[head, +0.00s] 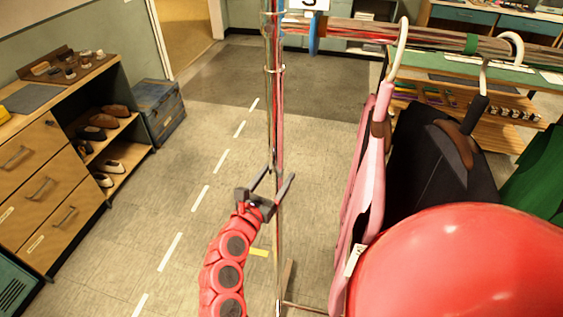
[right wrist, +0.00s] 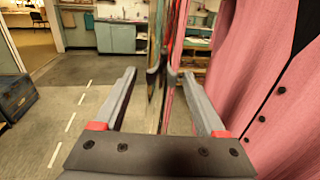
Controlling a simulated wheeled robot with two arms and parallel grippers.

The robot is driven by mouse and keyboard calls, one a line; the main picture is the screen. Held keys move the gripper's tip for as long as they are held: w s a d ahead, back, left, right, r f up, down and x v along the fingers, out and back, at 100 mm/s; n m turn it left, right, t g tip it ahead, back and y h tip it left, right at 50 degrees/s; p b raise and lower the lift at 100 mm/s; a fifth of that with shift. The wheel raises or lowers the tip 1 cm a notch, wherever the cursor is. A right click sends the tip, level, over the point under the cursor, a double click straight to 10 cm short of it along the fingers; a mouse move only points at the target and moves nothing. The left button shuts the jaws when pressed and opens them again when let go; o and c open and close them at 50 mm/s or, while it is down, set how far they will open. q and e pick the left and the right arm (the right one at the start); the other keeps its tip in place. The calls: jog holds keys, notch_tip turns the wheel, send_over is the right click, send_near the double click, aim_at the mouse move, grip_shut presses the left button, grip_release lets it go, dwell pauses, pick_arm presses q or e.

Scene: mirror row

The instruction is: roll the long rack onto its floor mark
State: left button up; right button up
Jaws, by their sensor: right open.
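The long rack's chrome end post (head: 272,115) stands upright in the head view. Its top rail (head: 350,30) runs off to the right, with a pink jacket (head: 362,190), a dark garment (head: 440,150) and a green one hung from it. My right gripper (head: 277,180) is open, its two fingers on either side of the post; whether they touch it is unclear. In the right wrist view the post (right wrist: 156,100) shows between the spread fingers. A small yellow mark (head: 259,253) lies on the floor beside the post's lower part. My left gripper is out of view.
A dashed white line (head: 200,198) runs along the floor left of the rack. A wooden drawer unit with shoe shelves (head: 45,180) and a blue-grey chest (head: 160,108) stand at the left. Floor between is clear. A dark floor area (head: 230,75) lies farther back.

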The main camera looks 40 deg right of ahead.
jog(key=shift+p+x, duration=0.4)
jog(key=shift+x, duration=1.4)
jog(key=shift+f, duration=0.1)
grip_shut()
